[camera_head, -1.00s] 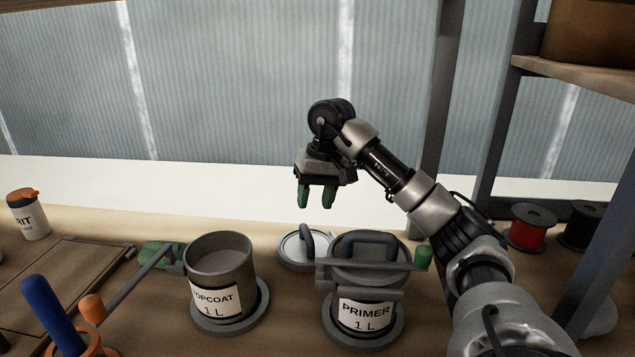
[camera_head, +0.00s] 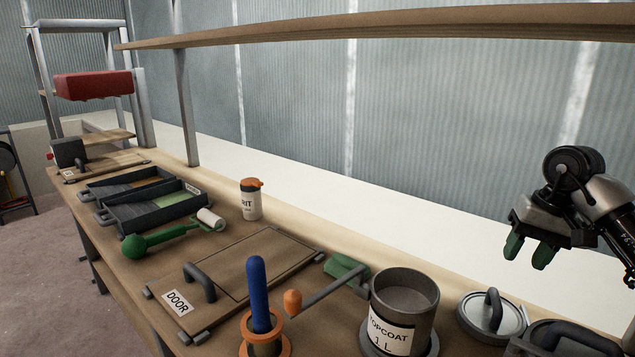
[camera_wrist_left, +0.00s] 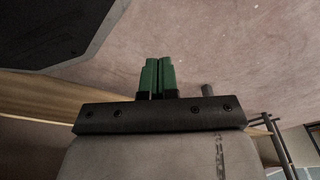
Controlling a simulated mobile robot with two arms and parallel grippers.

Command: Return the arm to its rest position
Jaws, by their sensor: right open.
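My right arm reaches in from the right edge of the head view. Its gripper (camera_head: 528,252) points down, open and empty, above the bench near the round grey lid (camera_head: 479,322) and the primer can's clamped top (camera_head: 570,340), which is cut off by the frame. The topcoat can (camera_head: 390,325) stands open to the left of the lid. My left gripper (camera_wrist_left: 160,78) shows only in the left wrist view. Its green fingers are together with nothing between them, over the floor and beside a wooden edge.
A door panel (camera_head: 235,262), a blue-handled tool (camera_head: 259,300), a paint roller (camera_head: 165,238), black trays (camera_head: 150,210) and an orange-capped bottle (camera_head: 250,203) lie or stand along the bench. A wooden shelf (camera_head: 400,25) runs above. The pale strip behind the bench is clear.

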